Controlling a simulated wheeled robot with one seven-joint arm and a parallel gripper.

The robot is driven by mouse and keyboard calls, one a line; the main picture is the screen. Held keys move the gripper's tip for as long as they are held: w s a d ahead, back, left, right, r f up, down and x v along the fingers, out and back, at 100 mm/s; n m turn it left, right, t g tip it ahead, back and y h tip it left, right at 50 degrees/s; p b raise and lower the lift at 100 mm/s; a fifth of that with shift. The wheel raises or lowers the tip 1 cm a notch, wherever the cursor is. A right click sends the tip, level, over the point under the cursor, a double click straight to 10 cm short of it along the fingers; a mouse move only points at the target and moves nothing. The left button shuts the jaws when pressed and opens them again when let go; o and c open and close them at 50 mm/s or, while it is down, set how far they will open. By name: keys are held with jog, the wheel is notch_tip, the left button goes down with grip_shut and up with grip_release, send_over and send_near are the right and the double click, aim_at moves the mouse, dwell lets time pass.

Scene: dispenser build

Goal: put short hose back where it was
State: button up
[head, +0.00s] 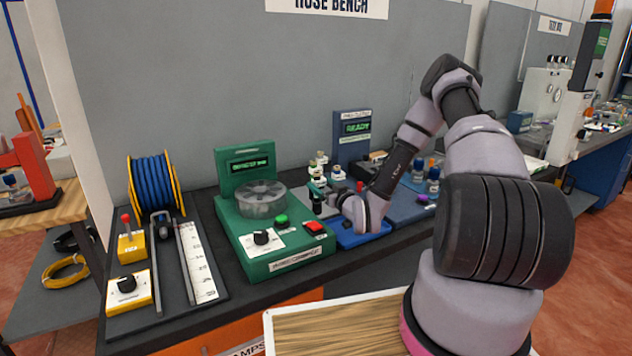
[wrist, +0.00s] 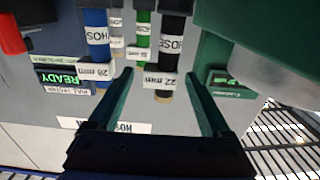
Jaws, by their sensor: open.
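In the wrist view my gripper (wrist: 159,74) is open, with its two teal fingers apart. A black hose (wrist: 172,58) labelled 22 mm lies in line with the gap between the fingers, its end pointing toward the palm. I cannot tell whether the fingers touch it. A blue hose (wrist: 97,42) labelled 28 mm and a green hose (wrist: 141,45) are to its left. Which hose is the short one is not clear. In the head view my gripper (head: 322,198) is low over the bench, right of the green machine; the hoses there are too small to tell apart.
The green machine (head: 262,251) with a clear round bowl (head: 260,199) stands close left of my gripper. A blue tray (head: 352,238) is under my wrist. A display reading READY (head: 351,133) stands behind. A blue hose reel (head: 154,184) is at far left.

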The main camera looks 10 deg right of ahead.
jog(key=v, duration=0.7)
jog(key=w+d+r+g+h, duration=0.25)
jog(key=w+r+g, duration=0.2)
jog(key=r, duration=0.35)
jog(key=s+d+r+m+g+h, duration=0.3)
jog(key=s+r, duration=0.4)
jog(key=r, duration=0.7)
jog(key=s+a+r+m+g, duration=0.1)
jog(key=s+r, duration=0.3)
jog(key=s, duration=0.4)
jog(key=s+a+r+m+y, duration=0.1)
jog(key=s+r+m, duration=0.1)
jog(key=s+r, duration=0.3)
jog(key=s+a+r+m+g+y, duration=0.1)
jog(key=s+r, duration=0.3)
jog(key=s, duration=0.9)
jog(key=shift+a+r+m+g, duration=0.35)
jog(key=shift+a+m, duration=0.05)
jog(key=shift+a, duration=0.25)
